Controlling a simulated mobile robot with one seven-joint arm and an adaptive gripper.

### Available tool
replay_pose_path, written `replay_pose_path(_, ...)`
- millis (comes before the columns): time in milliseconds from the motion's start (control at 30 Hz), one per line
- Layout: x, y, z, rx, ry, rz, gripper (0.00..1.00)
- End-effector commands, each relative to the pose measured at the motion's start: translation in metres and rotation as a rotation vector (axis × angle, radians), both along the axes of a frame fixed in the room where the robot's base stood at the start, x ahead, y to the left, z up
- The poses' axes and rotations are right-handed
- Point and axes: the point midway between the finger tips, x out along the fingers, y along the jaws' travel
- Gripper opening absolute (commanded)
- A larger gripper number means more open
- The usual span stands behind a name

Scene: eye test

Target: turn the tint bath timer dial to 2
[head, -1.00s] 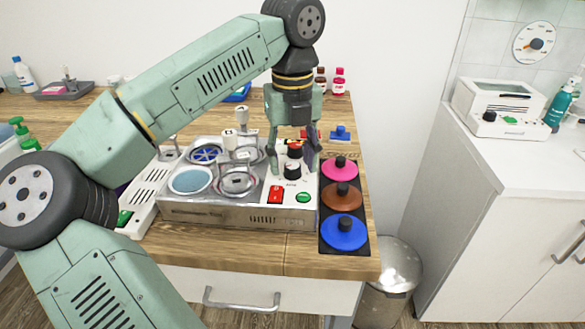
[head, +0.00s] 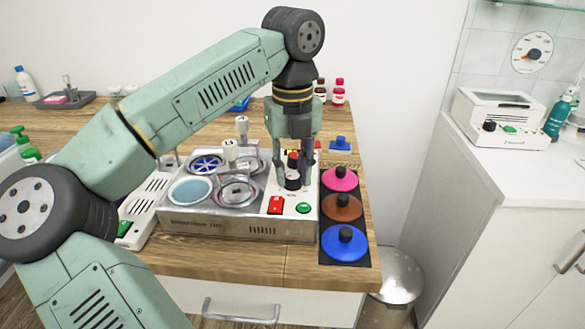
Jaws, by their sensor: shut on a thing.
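The tint bath (head: 215,228) is a steel unit with several round wells, on the wooden table. At its right end is a white control panel (head: 270,190) with two black dials, one behind the other. My gripper (head: 293,186) points down over this panel. The rear dial (head: 293,160) shows partly between the fingers. The dial's marks and pointer are too small or hidden to read. A red switch (head: 275,205) and a green button (head: 304,208) sit just in front of the dial.
Pink (head: 340,180), brown (head: 341,207) and blue (head: 344,244) knobbed lids lie on a black mat right of the bath. Small bottles (head: 338,93) stand behind. A white device (head: 500,118) with its own dial stands on the right counter, below a round wall dial (head: 532,53).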

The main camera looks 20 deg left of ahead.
Motion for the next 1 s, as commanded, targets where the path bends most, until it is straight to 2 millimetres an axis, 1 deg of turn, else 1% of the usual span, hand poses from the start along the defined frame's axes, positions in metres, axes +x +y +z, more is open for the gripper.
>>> replay_pose_path(267, 0.0003, -0.0004, 0.0000, -0.001, -0.001, -0.016, 0.00)
replay_pose_path(467, 0.0004, -0.0002, -0.0004, -0.001, -0.001, -0.092, 0.00)
replay_pose_path(667, 0.0004, 0.0000, -0.0006, -0.001, -0.001, -0.239, 0.00)
replay_pose_path(1000, 0.0008, -0.0002, -0.0001, -0.001, -0.002, -0.536, 0.00)
